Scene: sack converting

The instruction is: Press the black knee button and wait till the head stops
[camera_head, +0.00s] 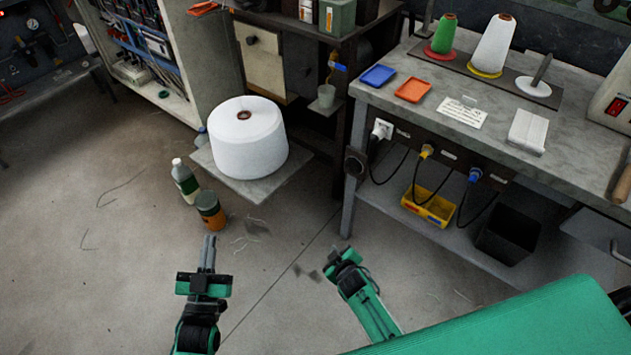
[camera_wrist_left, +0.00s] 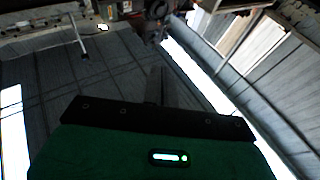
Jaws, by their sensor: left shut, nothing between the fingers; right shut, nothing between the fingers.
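The black knee button (camera_head: 356,161) is a dark round pad on the front left leg of the grey workbench (camera_head: 375,98). Nothing touches it. A pale machine housing (camera_head: 612,98) with a red switch is cut off at the right edge; I cannot tell whether any head is moving. My left gripper (camera_head: 209,240) is shut and empty, over the floor left of and nearer than the button. Its fingers also show in the left wrist view (camera_wrist_left: 155,86). My right gripper (camera_head: 338,262) is shut and empty, lower in the picture than the button and apart from it.
A large white thread cone (camera_head: 248,142) stands on a low grey plate. A bottle (camera_head: 185,181) and an orange-brown can (camera_head: 210,211) stand on the floor beyond my left gripper. Plugs and cables hang under the bench, above a yellow bin (camera_head: 428,207) and black bin (camera_head: 507,236).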

